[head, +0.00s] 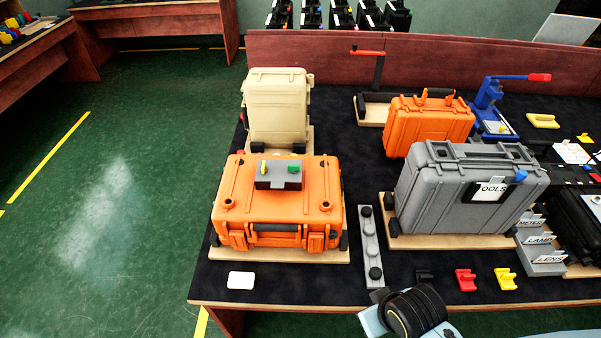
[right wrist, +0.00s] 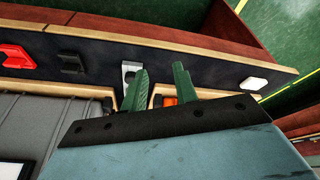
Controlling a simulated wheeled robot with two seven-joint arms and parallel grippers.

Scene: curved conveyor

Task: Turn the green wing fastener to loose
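The green wing fastener (head: 294,168) sits on the right part of a dark grey block (head: 278,182). A yellow wing fastener (head: 263,167) stands on the block's left part. The block rests on top of a flat-lying orange case (head: 278,215) on a wooden board. My right gripper (right wrist: 160,70) shows in the right wrist view with its two green fingers apart and nothing between them. A small orange patch (right wrist: 170,101) shows beyond the fingers; the fastener is not visible there. My left gripper is not in view.
A beige case (head: 277,105) stands behind the orange case. A large grey case (head: 465,190) labelled TOOLS stands to the right. A grey strip with black knobs (head: 369,240) lies between. A white card (head: 241,280) and red hook (head: 466,279) lie near the front edge.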

